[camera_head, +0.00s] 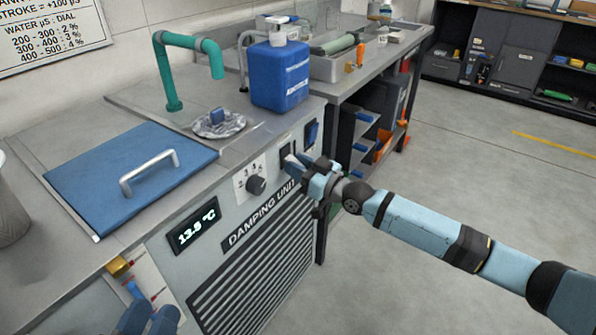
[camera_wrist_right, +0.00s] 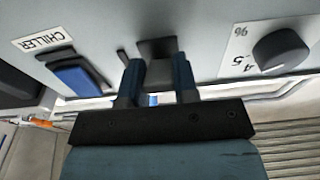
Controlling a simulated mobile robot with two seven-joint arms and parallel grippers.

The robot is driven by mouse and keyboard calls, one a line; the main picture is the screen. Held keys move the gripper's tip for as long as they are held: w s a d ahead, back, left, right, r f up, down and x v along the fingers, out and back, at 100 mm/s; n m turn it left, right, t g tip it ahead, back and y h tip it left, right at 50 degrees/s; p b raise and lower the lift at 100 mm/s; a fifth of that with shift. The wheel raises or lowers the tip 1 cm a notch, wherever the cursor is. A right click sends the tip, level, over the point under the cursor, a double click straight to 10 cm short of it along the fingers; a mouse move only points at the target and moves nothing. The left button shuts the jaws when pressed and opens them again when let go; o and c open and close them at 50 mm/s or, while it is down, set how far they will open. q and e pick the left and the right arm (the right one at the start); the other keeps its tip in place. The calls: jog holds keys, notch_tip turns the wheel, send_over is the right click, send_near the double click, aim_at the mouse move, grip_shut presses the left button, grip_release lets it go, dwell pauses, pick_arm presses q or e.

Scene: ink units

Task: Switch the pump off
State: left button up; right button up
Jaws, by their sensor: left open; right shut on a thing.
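The damping unit's front panel carries a dark switch (camera_wrist_right: 158,48) between the fingers of my right gripper (camera_wrist_right: 158,85) in the right wrist view. It seems to be the pump switch, but its label is not readable. In the head view my right gripper (camera_head: 296,163) is at the panel, just below the switches, shut on that dark part. A blue rocker (camera_wrist_right: 75,75) labelled CHILLER sits beside it; it also shows in the head view (camera_head: 311,132). My left gripper (camera_head: 150,317) is open at the bottom left, partly cut off by the frame.
A black dial knob (camera_head: 256,185) is left of the switches, above the DAMPING UNIT label. A temperature display (camera_head: 194,226) reads about 13.9 °C. On top are a blue lid (camera_head: 130,180), a blue jug (camera_head: 280,75) and a green tap (camera_head: 168,80). Floor to the right is clear.

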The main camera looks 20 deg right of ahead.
jog(key=o, duration=0.9)
pick_arm(q)
jog(key=shift+a+r+t+y+p, duration=0.2)
jog(key=shift+r+p, duration=0.3)
jog(key=shift+p, duration=0.35)
jog(key=shift+a+r+t+y+p, duration=0.2)
jog(key=shift+r+p, duration=0.3)
jog(key=shift+p, duration=0.3)
pick_arm(e)
jog(key=shift+v, duration=6.9)
pick_arm(q)
jog(key=shift+d, duration=0.1)
